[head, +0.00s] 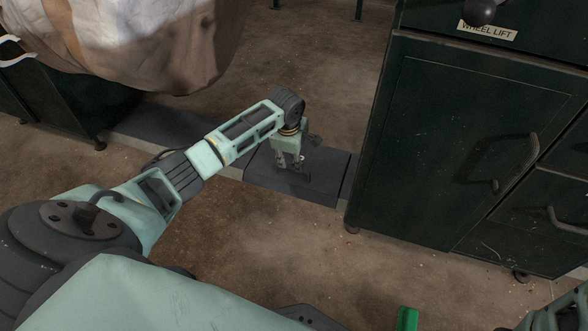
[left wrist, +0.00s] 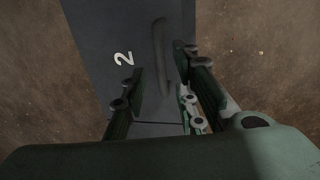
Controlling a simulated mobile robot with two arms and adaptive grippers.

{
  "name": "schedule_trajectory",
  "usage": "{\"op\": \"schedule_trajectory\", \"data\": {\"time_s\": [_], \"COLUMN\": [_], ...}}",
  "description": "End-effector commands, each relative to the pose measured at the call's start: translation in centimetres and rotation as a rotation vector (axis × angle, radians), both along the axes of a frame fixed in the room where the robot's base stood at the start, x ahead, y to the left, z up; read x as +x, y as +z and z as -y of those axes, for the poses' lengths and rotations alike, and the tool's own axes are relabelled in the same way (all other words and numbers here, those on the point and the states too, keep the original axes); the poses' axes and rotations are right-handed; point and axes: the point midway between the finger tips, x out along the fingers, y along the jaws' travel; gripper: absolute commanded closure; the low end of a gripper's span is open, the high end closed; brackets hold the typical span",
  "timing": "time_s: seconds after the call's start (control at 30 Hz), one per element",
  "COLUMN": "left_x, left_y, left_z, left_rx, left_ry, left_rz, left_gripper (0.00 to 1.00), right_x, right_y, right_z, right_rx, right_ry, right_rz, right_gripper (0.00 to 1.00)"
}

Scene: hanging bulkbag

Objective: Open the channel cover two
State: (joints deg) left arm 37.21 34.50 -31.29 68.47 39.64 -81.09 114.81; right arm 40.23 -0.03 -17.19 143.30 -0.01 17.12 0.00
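The channel cover two (head: 328,168) is a dark grey plate set in the floor channel. It lies flat and looks closed. In the left wrist view the cover (left wrist: 100,30) shows a white "2" and a curved dark handle (left wrist: 158,50). My left gripper (head: 291,170) points down over the cover in the head view. Its fingers (left wrist: 160,85) are apart, one on each side of the handle's near end. I cannot tell whether they touch the handle or the plate. In the head view the gripper hides the handle.
A dark green cabinet (head: 450,150) labelled "WHEEL LIFT" stands close to the right of the cover. A large pale bulk bag (head: 150,40) hangs at the upper left above a dark cabinet. A green object (head: 407,319) shows at the bottom edge. Brown floor (head: 300,250) in front is mostly clear.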

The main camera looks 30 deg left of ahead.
Motion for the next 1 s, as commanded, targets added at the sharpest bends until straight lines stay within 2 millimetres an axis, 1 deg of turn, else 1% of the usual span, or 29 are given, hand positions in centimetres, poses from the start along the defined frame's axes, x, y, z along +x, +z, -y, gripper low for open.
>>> {"op": "schedule_trajectory", "data": {"time_s": [0.03,0.23,0.4,0.67,0.9,1.0], "left_x": [0.2,0.6,0.7,0.7,0.7,0.7], "left_y": [-1.4,-3.2,-3.7,-3.6,-3.6,-3.6], "left_z": [0.0,-0.1,-0.1,-0.1,-0.1,-0.1], "left_rx": [0.0,-0.001,-0.001,-0.001,-0.001,0.0], "left_ry": [-0.001,0.0,0.0,0.0,0.0,-0.001], "left_rz": [0.0,0.001,0.0,0.001,0.001,0.002], "left_gripper": [0.73,0.73,0.73,0.73,0.93,1.0], "right_x": [0.0,0.1,0.1,0.0,0.0,0.0], "right_y": [-1.3,-2.9,-3.4,-3.3,-3.3,-3.3], "right_z": [0.0,0.0,0.0,0.0,0.0,0.0], "right_rx": [0.0,0.0,0.0,-0.001,-0.001,-0.001], "right_ry": [0.0,0.0,0.0,-0.001,0.0,0.0], "right_rz": [-0.001,-0.001,-0.001,-0.001,0.0,0.0], "right_gripper": [0.6,0.6,0.6,0.6,0.6,0.6]}}
